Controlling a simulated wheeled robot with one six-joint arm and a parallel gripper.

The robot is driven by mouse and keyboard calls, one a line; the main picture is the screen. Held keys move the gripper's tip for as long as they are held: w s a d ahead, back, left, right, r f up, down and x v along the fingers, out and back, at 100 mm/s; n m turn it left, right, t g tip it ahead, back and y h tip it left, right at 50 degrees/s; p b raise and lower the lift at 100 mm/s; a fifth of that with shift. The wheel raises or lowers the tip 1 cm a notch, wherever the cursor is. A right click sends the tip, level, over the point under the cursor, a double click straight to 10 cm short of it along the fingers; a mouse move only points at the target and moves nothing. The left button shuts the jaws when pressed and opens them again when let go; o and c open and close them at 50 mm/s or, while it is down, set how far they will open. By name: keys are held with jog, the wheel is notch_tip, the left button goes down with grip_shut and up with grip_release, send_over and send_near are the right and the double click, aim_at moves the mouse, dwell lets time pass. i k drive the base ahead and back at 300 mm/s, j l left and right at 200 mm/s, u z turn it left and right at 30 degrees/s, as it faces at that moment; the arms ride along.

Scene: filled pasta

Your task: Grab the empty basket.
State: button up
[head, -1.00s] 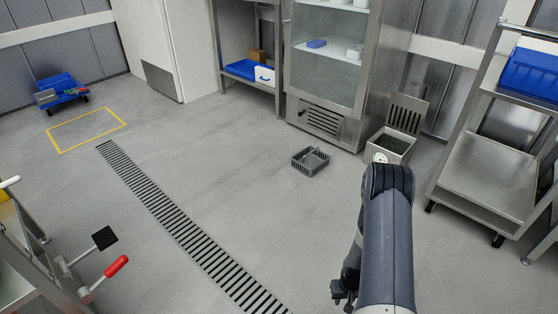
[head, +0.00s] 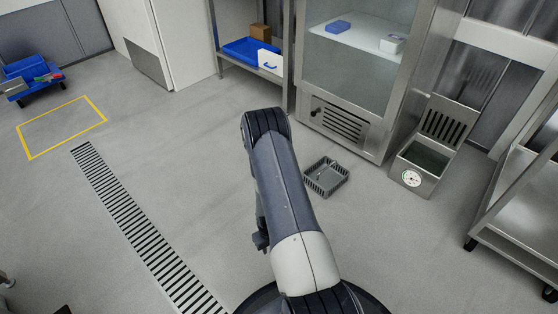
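A small grey slatted basket (head: 338,187) sits on the floor in front of the glass-doored cabinet, just right of my arm. A thin light shape shows at its far rim; I cannot tell if it is a handle or something inside. My gripper (head: 260,240) is mostly hidden behind my arm, with only a dark part showing at the arm's left side. It is left of and nearer than the basket, apart from it. Its fingers cannot be made out.
A steel cabinet (head: 342,118) stands behind the basket. A bin with a raised slotted lid (head: 448,122) and a dial is to its right, then a steel rack (head: 525,215). A drain grate (head: 140,225) crosses the floor at left. A blue cart (head: 38,92) stands far left.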

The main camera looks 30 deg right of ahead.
aim_at(326, 176)
jog(key=i+z, duration=0.2)
jog(key=i, duration=0.2)
jog(key=i+j+z, duration=0.2)
jog(key=i, duration=0.2)
jog(key=i+j+z, duration=0.15)
jog(key=i, duration=0.25)
jog(key=i+z, duration=0.25)
jog(key=z, duration=0.15)
jog(key=i+z, duration=0.25)
jog(key=z, duration=0.15)
jog(key=i+z, duration=0.2)
jog(key=z, duration=0.2)
jog(key=i+j+z, duration=0.2)
jog(key=z, duration=0.2)
jog(key=i+j+z, duration=0.2)
jog(key=z, duration=0.2)
